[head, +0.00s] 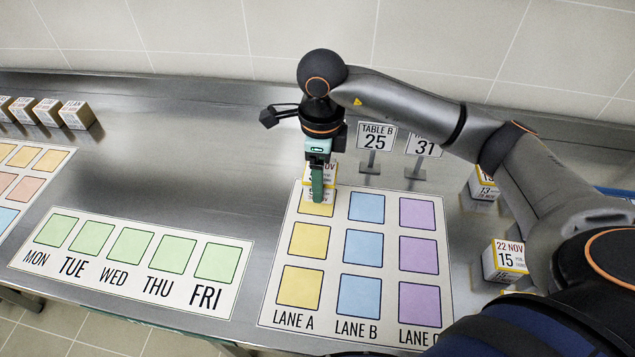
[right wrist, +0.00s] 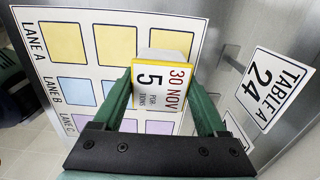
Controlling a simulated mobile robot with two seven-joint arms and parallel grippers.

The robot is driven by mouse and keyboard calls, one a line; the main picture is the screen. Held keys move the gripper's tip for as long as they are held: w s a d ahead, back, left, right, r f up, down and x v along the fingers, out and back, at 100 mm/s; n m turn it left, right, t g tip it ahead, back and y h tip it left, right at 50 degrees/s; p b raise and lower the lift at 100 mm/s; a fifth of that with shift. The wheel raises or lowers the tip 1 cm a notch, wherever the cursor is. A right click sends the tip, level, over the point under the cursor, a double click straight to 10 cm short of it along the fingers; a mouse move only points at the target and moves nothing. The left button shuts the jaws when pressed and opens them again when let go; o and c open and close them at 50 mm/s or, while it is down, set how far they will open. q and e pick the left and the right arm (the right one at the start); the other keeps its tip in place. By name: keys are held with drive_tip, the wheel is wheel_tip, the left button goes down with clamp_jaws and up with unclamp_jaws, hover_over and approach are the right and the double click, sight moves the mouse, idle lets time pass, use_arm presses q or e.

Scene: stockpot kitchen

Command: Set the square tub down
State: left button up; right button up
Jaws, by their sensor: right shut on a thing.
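The square tub (right wrist: 162,88) is between the green fingers of my right gripper (right wrist: 165,105) in the right wrist view. It has a white label with a yellow edge, reading 30 NOV and a large 5. In the head view my right gripper (head: 318,190) points down at the far square of Lane A on the white lane mat (head: 327,308), shut on the tub. The fingers hide much of the tub there. I cannot tell whether its base touches the mat or what stands just behind it. My left gripper is not in view.
Table number signs (head: 376,138) stand behind the mat. More tubs (head: 503,260) stand to the right, and several (head: 77,115) at the far left. A weekday mat (head: 130,308) with empty green squares lies left. The other visible lane squares are bare.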

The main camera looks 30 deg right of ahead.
drive_tip(key=w+f, duration=0.2)
drive_tip(key=shift+d+f, duration=0.15)
drive_tip(key=shift+f, duration=1.45)
drive_tip(key=shift+s+f, duration=0.1)
drive_tip(key=shift+f, duration=0.05)
drive_tip(key=shift+f, duration=0.15)
drive_tip(key=o, duration=1.4)
drive_tip(key=shift+o, duration=0.2)
drive_tip(key=shift+r, duration=0.2)
wheel_tip(320, 180, up, 12)
drive_tip(key=shift+r, duration=0.1)
